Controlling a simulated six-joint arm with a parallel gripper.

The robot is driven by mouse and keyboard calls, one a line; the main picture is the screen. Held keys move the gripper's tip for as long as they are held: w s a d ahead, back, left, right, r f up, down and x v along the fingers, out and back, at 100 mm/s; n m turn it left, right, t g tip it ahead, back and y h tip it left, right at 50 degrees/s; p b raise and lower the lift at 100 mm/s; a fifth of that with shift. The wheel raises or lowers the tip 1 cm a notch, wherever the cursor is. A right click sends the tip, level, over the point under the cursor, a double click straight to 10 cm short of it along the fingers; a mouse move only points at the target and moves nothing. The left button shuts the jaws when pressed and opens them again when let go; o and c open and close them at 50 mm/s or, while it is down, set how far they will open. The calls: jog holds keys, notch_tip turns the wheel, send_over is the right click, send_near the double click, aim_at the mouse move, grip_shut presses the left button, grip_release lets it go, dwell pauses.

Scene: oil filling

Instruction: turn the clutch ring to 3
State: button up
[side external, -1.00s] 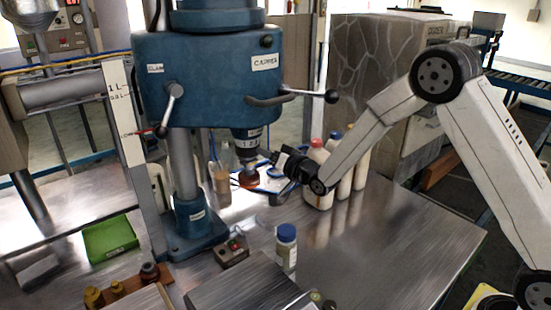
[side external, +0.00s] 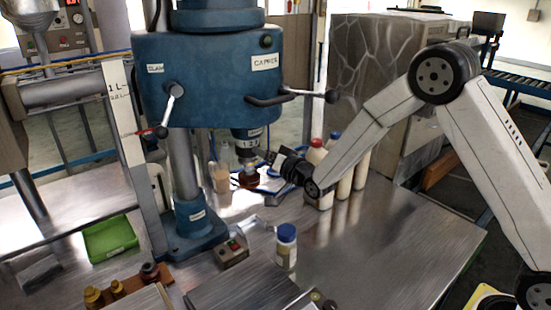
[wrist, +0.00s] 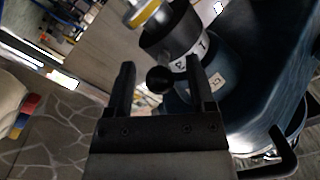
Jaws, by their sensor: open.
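The clutch ring (side external: 246,143) is a pale band with numerals on the spindle under the blue capper head. In the wrist view the ring (wrist: 188,58) shows a 3 and another mark, partly cut off by a finger. A black ball knob (wrist: 159,79) sits between my fingers, apparently the ring's handle. My gripper (wrist: 160,65) is open, with one finger on each side of the knob. In the side view my gripper (side external: 266,157) is just right of the spindle, slightly below the ring. I cannot tell whether either finger touches the knob.
The blue capper head (side external: 205,80) and its black lever (side external: 290,97) are above my gripper. White bottles (side external: 343,178) stand close behind my wrist. A blue-capped jar (side external: 286,246) and a control box (side external: 232,252) are in front. The table's right side is clear.

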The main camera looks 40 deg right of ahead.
jog(key=shift+s, duration=0.1)
jog(key=s, duration=0.7)
jog(key=shift+s+d, duration=0.25)
jog(key=shift+s, duration=0.05)
dwell(0.5)
jog(key=s+d+f+n+g, duration=0.1)
jog(key=s+f+n+g, duration=0.2)
jog(key=s+g, duration=0.4)
jog(key=s+d+f+n+g+h, duration=0.1)
jog(key=s+f+n+g, duration=0.2)
jog(key=s+g, duration=0.5)
jog(key=s, duration=0.8)
jog(key=shift+s+d+f, duration=0.35)
jog(key=shift+d+f, duration=0.05)
